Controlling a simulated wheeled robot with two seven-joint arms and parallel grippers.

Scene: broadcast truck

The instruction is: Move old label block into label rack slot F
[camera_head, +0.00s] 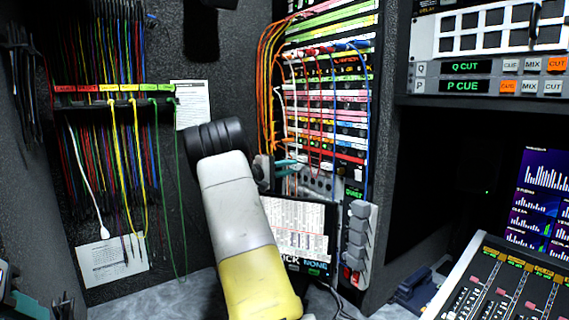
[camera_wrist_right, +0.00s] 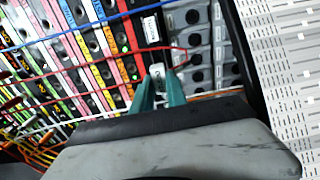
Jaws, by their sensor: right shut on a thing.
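My right gripper (camera_head: 286,168) reaches up to the equipment rack in the head view, its teal fingers against the lower part of the patch panels. In the right wrist view the gripper (camera_wrist_right: 160,88) is shut on a small pale block (camera_wrist_right: 157,72), presumably the old label block. Its lettering cannot be read. The block is in front of the strips, beside a grey panel with dark round holes (camera_wrist_right: 196,75); I cannot tell whether it touches. No slot marked F can be read. A teal-and-dark shape at the lower left edge may be my left gripper (camera_head: 24,304), mostly cut off.
Coloured patch cables (camera_head: 270,80) hang across the striped patch panels (camera_head: 340,98); a red cable (camera_wrist_right: 100,58) crosses close to the fingers. Cables hang on the left wall (camera_head: 110,150). A mixing desk (camera_head: 500,290) is at right.

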